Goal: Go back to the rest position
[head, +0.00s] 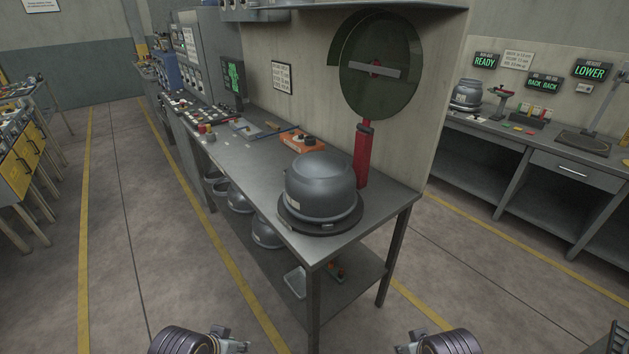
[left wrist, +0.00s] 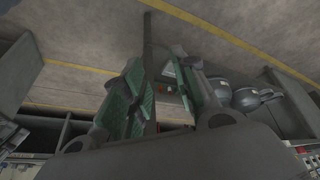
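My left gripper (left wrist: 163,85) shows in the left wrist view with its two green-padded fingers apart and nothing held between them. In the head view only a small part of it (head: 232,345) shows at the bottom edge, in front of the workbench. My right gripper (head: 408,347) shows only in part at the bottom edge of the head view; its fingers are too cut off to judge. A grey metal cylinder (head: 320,186) with a domed top stands upright on a dark round base (head: 318,224) at the bench's near end. Both grippers are well apart from it.
The workbench (head: 240,165) carries an orange box (head: 303,142) and a red-handled post (head: 362,155) beside a dark disc (head: 380,65). Several grey vessels (head: 265,232) sit on its lower shelf. A second bench (head: 535,150) stands at the right. Open floor (head: 190,270) lies left of the workbench.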

